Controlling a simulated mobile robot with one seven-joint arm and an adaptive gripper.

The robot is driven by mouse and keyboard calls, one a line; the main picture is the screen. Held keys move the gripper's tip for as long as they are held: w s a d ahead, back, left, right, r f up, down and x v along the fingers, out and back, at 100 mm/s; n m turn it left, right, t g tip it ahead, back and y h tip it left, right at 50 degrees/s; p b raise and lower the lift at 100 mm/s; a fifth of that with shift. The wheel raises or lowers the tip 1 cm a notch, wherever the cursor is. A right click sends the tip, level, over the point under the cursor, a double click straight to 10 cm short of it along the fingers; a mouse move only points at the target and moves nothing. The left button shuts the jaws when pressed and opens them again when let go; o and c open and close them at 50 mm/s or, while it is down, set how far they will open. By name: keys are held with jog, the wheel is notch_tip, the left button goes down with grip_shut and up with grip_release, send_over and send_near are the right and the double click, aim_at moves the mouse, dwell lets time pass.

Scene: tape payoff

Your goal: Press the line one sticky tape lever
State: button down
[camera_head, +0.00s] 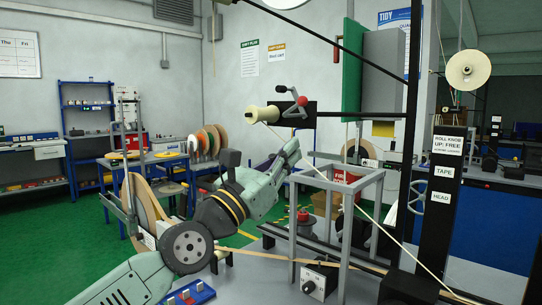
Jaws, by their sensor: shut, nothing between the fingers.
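My grey-green arm reaches up from the lower left. My gripper (293,152) is at its far end, below the lever and apart from it in the picture. It looks shut and empty; its fingertips are small and partly lost against the background. A dark post carries labels reading "ROLL KNOB UP: FREE", "TAPE" (443,171) and "HEAD".
A grey open frame (335,180) stands right of my gripper. A tape strand (365,213) slants across it to the lower right. A switch box (320,280) and a blue button box (187,298) are in front. A tall black upright (410,120) rises on the right. Green floor is clear at left.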

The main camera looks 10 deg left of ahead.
jog(key=r, duration=0.1)
jog(key=r+p, duration=0.1)
jog(key=r, duration=0.1)
jog(key=d+r+p, duration=0.1)
jog(key=r, duration=0.1)
jog(key=shift+w, duration=0.35)
